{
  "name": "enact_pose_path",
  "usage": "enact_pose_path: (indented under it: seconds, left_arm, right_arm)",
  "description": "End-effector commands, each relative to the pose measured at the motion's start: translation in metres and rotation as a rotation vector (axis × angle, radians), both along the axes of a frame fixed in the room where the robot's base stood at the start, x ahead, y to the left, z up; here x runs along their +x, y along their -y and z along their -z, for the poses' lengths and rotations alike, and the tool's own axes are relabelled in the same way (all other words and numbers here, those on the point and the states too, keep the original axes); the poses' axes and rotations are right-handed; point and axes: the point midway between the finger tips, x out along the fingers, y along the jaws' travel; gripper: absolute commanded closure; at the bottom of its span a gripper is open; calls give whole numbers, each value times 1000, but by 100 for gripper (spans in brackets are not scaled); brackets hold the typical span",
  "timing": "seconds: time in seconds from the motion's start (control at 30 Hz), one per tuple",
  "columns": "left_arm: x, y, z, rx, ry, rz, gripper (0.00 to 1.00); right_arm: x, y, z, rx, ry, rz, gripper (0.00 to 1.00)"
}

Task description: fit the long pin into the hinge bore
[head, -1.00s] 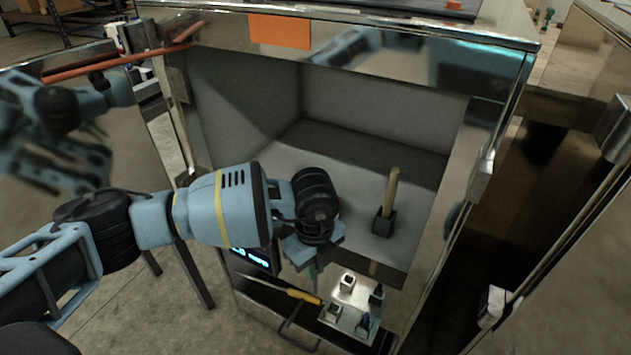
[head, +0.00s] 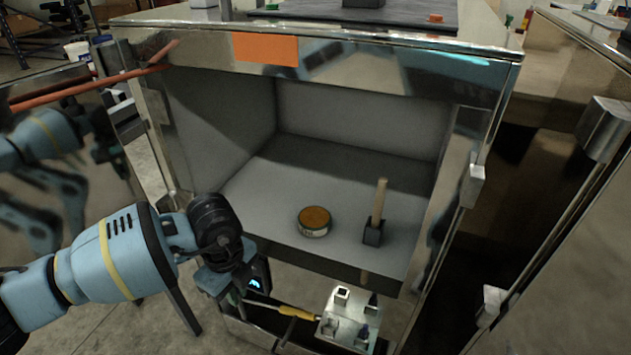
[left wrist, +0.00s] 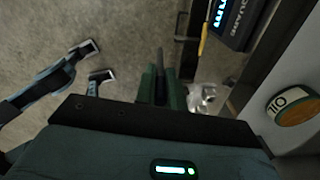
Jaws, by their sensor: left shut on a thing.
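My left gripper (head: 236,300) is low in front of the trailer's left front corner, left of the screwdriver. In the left wrist view its green fingers (left wrist: 162,88) are shut on a dark, slim pin (left wrist: 159,64), which sticks out past the fingertips over the concrete floor. The pin cannot be made out in the head view. A block that looks like a hinge (head: 157,107) is on the trailer's left front edge, up and left of the gripper and apart from it. Its bore is too small to see. My right gripper is not in view.
The open grey compartment (head: 335,170) holds a round oil tin (head: 314,222) and a wooden-handled mallet (head: 376,215). A yellow-handled screwdriver (head: 296,312) and a metal plate with several sockets (head: 348,322) lie below its front. An orange rod (head: 95,76) crosses at upper left.

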Motion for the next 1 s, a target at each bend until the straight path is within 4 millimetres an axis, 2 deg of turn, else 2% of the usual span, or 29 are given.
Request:
enact_pose_path:
  seconds: [0.57,0.67,0.77,1.0]
  left_arm:
    - [0,-1,-1,0,1,29,100]
    - [-1,-2,-5,-1,3,119,100]
    - [-3,-4,-11,-3,4,279,100]
    - [-10,-11,-28,-5,10,773,100]
  right_arm:
    - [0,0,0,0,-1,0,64]
    - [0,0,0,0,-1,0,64]
    - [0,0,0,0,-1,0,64]
    - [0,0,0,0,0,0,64]
